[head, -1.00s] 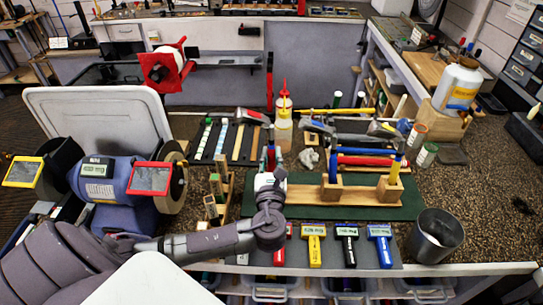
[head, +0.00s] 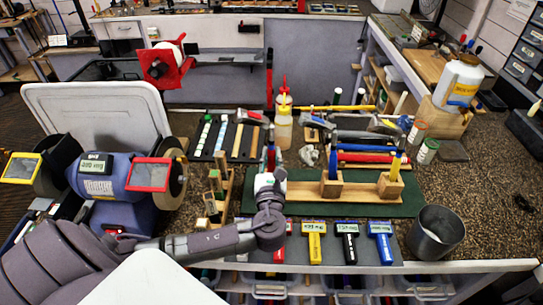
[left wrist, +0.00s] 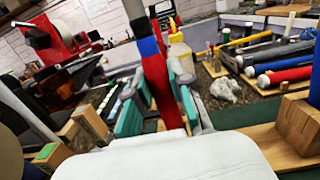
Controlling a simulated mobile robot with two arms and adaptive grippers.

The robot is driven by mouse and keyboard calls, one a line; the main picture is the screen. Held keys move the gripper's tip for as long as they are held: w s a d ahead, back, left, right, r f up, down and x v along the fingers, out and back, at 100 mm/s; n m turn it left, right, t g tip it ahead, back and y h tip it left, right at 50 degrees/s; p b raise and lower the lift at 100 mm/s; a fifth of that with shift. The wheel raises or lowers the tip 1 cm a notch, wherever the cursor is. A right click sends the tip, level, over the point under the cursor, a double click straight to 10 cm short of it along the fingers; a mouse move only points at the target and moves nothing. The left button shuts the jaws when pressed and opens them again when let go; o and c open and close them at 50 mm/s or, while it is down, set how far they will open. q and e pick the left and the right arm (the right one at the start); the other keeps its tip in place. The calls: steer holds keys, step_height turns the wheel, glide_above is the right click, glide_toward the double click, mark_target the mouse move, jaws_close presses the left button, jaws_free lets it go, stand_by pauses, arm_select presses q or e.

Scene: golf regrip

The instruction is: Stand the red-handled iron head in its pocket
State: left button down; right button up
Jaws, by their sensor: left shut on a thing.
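My left gripper (left wrist: 160,105) is shut on an upright red handle (left wrist: 168,100) with a blue band above it, between its teal finger pads. In the head view my left gripper (head: 271,165) is above the green mat at the left end of the wooden rack (head: 300,192). The handle's lower end is hidden by my gripper and wrist, so I cannot tell whether it touches the rack. Wooden pocket blocks on the rack hold a blue handle (head: 332,162) and a yellow handle (head: 396,165). My right gripper is not in view.
Hammers with red (head: 365,158) and blue handles lie behind the rack. A squeeze bottle (head: 284,128) stands behind my gripper. A grey metal cup (head: 437,232) stands at the right. Yellow (head: 316,247), black and blue tagged pieces lie on the front mat. A grinder stands at the left.

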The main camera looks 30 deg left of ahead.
arm_select(q)
steer(key=shift+f+b, duration=0.35)
steer(key=shift+f, duration=0.3)
stand_by(0.4)
steer(key=c, duration=1)
jaws_free()
steer(key=shift+o, duration=0.2)
steer(key=shift+s+d+f, duration=0.1)
steer(key=shift+s, duration=0.05)
steer(key=v, duration=1.1)
steer(key=shift+s+d, duration=0.2)
steer(key=shift+s, duration=0.1)
steer(key=shift+s, duration=0.1)
